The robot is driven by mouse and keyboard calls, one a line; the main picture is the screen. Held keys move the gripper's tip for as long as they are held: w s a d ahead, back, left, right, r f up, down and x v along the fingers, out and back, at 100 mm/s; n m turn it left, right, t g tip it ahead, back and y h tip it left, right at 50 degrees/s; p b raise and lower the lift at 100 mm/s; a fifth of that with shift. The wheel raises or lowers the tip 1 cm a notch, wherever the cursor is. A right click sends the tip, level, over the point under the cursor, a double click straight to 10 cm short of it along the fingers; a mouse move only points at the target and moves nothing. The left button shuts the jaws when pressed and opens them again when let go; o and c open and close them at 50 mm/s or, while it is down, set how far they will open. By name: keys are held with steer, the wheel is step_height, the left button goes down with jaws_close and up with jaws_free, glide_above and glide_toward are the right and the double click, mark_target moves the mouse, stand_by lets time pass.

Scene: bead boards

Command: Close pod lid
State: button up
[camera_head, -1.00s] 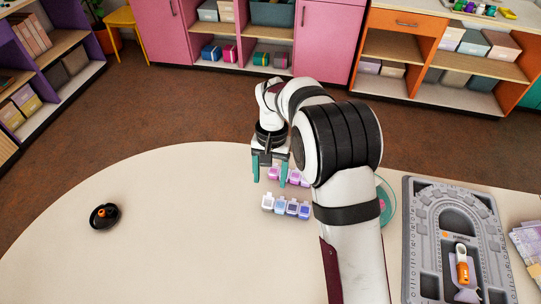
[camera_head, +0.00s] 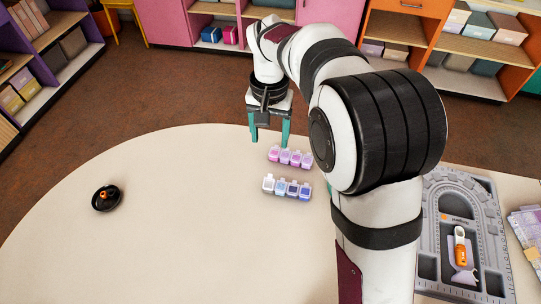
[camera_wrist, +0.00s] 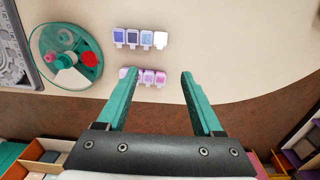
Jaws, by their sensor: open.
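Two short rows of small flip-lid pods stand on the cream table. The pink and purple row (camera_head: 290,157) is nearer the far edge, and the white-to-blue row (camera_head: 287,187) is in front of it. My gripper (camera_head: 269,141) is open and empty, raised at the table's far edge just left of and beyond the pink row. In the wrist view, the pink row (camera_wrist: 149,77) lies between and partly behind the fingers of my gripper (camera_wrist: 158,75), and the left finger hides one end. The blue row (camera_wrist: 140,38) is fully visible there. Which lids stand open is too small to tell.
A grey bead board (camera_head: 490,250) with a white and orange tool (camera_head: 460,245) lies at the right. A round green dish (camera_wrist: 91,73) shows in the wrist view; my arm hides it from the head. A black round item (camera_head: 106,198) sits left. The table's middle is clear.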

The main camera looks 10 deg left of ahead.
mark_target(270, 176)
step_height(270, 176, down, 15)
steer(key=shift+f, duration=0.15)
jaws_close()
